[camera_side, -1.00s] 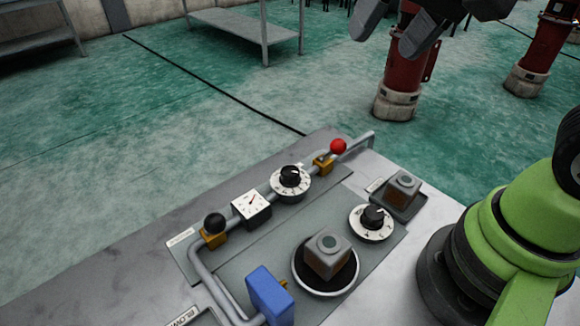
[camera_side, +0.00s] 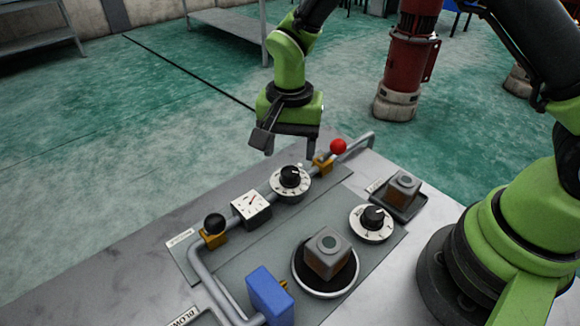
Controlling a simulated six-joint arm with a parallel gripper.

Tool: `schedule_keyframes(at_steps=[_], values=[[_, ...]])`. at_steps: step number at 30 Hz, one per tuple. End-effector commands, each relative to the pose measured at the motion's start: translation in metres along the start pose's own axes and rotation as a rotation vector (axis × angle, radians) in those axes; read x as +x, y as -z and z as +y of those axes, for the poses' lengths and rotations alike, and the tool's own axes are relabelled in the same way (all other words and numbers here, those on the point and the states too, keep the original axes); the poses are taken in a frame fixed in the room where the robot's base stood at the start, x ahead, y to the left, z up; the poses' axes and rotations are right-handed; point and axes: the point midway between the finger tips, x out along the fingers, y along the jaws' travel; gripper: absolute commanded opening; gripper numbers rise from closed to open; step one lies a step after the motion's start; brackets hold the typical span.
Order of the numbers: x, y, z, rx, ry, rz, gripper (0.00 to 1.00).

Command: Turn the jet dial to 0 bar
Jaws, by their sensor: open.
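Two round white dials with black knobs are on the grey panel. One dial (camera_side: 290,184) sits on the pipe line beside a square white gauge (camera_side: 250,206) with a red needle. The other dial (camera_side: 371,223) stands further right, near a small block. Their markings are too small to read, and I cannot tell which is the jet dial. My gripper (camera_side: 288,152) is open and points down, just above and behind the dial by the gauge. Its fingers are apart with nothing between them, and it appears clear of the dial.
A red ball-topped lever (camera_side: 338,147) stands close right of my gripper. A black ball-topped lever (camera_side: 214,224) is left of the gauge. A grey pipe (camera_side: 205,275) bends toward a blue block (camera_side: 269,294). One metal block (camera_side: 328,253) sits in a round dish, another (camera_side: 403,190) on a square tray.

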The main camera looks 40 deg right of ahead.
Motion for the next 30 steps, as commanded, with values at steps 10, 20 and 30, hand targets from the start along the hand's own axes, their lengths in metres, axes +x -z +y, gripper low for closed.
schedule_keyframes(at_steps=[10,20,30], values=[[0.051,0.0,0.0,-0.001,-0.001,-0.001,0.63],[0.055,0.0,0.0,0.0,0.001,0.0,0.63],[0.055,0.0,0.0,-0.001,0.001,0.0,0.14]])
